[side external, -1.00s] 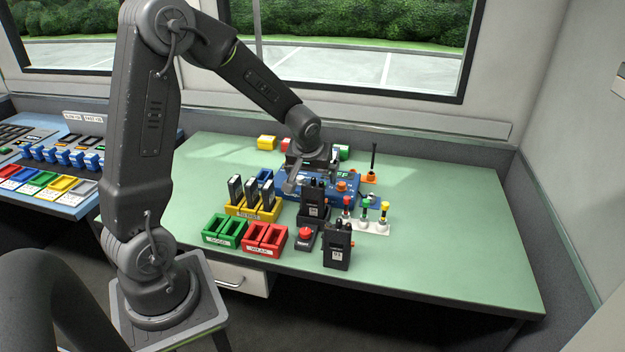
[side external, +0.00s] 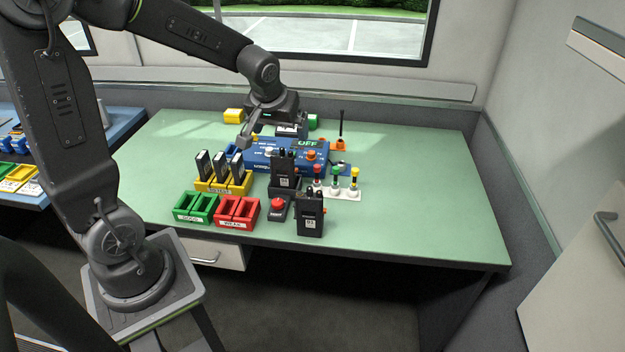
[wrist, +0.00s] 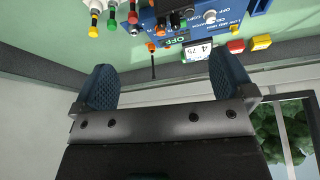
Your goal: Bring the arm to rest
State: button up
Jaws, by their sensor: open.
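My gripper (side external: 247,136) hangs at the end of my arm above the back left part of a blue tester box (side external: 262,158) in the side view. In the wrist view my gripper (wrist: 165,88) is open, its two blue ridged pads wide apart with nothing between them. The blue box (wrist: 180,10) shows at the top of the wrist view, apart from the pads. Its green-lettered display (side external: 308,144) reads OFF. A small white meter (wrist: 198,50) also shows there, reading about 4.75.
Yellow rack (side external: 222,186) holds several dark packs. Green trays (side external: 196,208), red trays (side external: 237,212), a radio (side external: 311,215), a red button (side external: 278,205) and coloured plugs (side external: 336,182) stand near the front. A thin dark antenna (side external: 341,125) rises behind. The table's right side is clear.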

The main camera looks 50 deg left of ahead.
jog(key=s+d+r+m+t+h, duration=0.1)
jog(key=s+d+r+m, duration=0.2)
jog(key=s+d, duration=0.4)
jog(key=s+d+r+m+h, duration=0.1)
jog(key=s+d+r+m, duration=0.3)
jog(key=s+d, duration=0.3)
jog(key=shift+s+r+t+h, duration=0.2)
jog(key=shift+s+t+h, duration=0.2)
jog(key=shift+s, duration=0.8)
jog(key=shift+c, duration=0.3)
